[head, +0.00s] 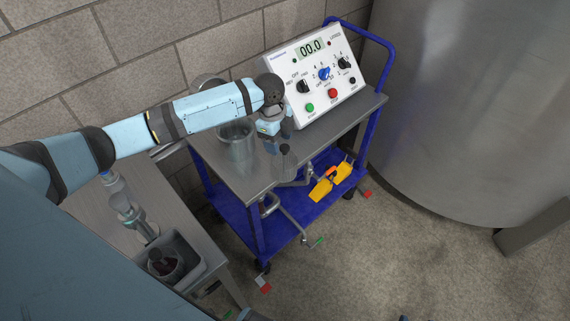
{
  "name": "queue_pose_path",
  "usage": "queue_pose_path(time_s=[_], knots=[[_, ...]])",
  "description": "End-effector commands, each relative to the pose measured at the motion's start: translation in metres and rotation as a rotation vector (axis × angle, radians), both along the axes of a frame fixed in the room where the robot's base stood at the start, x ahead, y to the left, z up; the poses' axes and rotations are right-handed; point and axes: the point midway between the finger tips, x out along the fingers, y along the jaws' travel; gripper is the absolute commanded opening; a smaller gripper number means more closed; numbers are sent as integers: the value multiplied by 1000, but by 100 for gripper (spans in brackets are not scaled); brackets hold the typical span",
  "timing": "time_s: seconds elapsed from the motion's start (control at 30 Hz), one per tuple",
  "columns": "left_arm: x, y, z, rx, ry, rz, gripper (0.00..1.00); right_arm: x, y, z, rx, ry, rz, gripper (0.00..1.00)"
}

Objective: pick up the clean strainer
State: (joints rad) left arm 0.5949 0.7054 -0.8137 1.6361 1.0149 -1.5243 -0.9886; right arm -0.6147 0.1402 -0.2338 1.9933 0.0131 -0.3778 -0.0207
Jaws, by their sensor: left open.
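My left gripper (275,141) points down over the top of the blue cart, open and empty as far as I can see. Just below and beside it, near the cart top's front edge, stands a small dark grey strainer-like piece (286,164). I cannot tell whether the fingers touch it. A second rounded piece with dark red residue (165,265) sits in a grey bin (196,262) on the side bench at the lower left. My right gripper is out of view.
A steel pot (237,147) stands left of the gripper on the cart top (255,182). A control box (315,75) stands behind. A yellow object (331,182) lies on the lower shelf. A large steel tank (470,110) fills the right. Bottle-like glassware (128,210) stands on the bench.

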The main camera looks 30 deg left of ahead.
Motion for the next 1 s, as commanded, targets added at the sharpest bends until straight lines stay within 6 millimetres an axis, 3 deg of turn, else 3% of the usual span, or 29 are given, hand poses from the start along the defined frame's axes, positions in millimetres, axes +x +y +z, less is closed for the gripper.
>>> queue_pose_path(time_s=[0.17, 0.47, 0.7, 0.93, 1.0], knots=[[0, -4, -9, 0, 1, 0, 60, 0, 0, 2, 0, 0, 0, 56], [1, -18, -48, 0, 1, 0, 60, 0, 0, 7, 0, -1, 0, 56], [1, -18, -52, 1, -1, -1, 60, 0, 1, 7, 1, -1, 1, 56], [1, -18, -52, 1, -1, 0, 8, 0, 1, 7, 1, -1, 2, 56], [1, -18, -51, 0, -2, 0, 7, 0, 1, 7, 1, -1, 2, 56]])
